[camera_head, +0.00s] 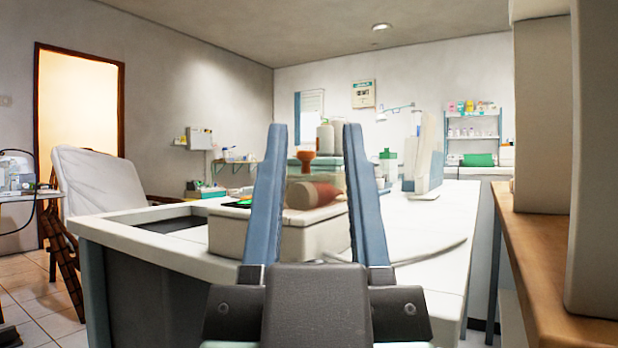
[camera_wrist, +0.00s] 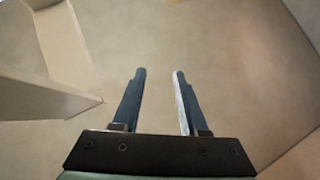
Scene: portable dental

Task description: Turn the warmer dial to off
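My gripper (camera_head: 310,130) stands in the middle of the head view with its two blue fingers pointing up and apart. It is empty. In the wrist view the fingers of my gripper (camera_wrist: 159,75) are also spread, with only plain beige surface between them. Beyond the fingers, a cream box-like unit (camera_head: 300,240) stands on the white counter, partly covered by them. A rounded cream and reddish piece (camera_head: 312,194) shows on top of it. I cannot tell whether this unit is the warmer. No dial can be made out in either view.
The white counter (camera_head: 420,220) carries a monitor (camera_head: 428,155), a green-capped bottle (camera_head: 388,160) and a thin cable. A wooden-topped surface (camera_head: 550,260) is close at right. A white-covered chair (camera_head: 98,187) stands at left, with tiled floor (camera_head: 40,305) before it.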

